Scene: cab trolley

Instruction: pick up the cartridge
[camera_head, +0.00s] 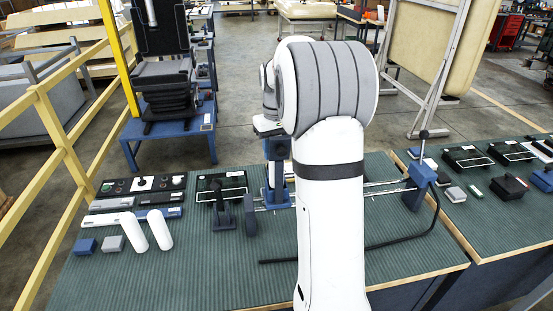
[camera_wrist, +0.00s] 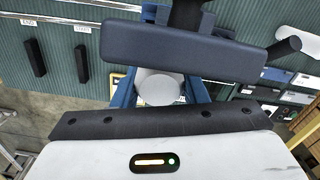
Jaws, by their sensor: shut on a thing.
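In the wrist view a pale grey round-ended thing, apparently the cartridge (camera_wrist: 159,89), sits between the two blue fingers of my gripper (camera_wrist: 160,98). My gripper seems shut on it, but only its near end shows. A dark blue-grey slab (camera_wrist: 185,52) lies across the picture just beyond and hides the rest. In the head view my white arm stands in front, and the cartridge cannot be made out there. Two white cylinders (camera_head: 160,229) lie at the left of the green bench.
A blue stand (camera_head: 416,186) with thin rods is at the bench's right side, with a black bent bar (camera_head: 355,248) in front. Control panels (camera_head: 143,184) and a black joystick (camera_head: 222,208) are at left. A yellow railing (camera_head: 60,135) borders the left.

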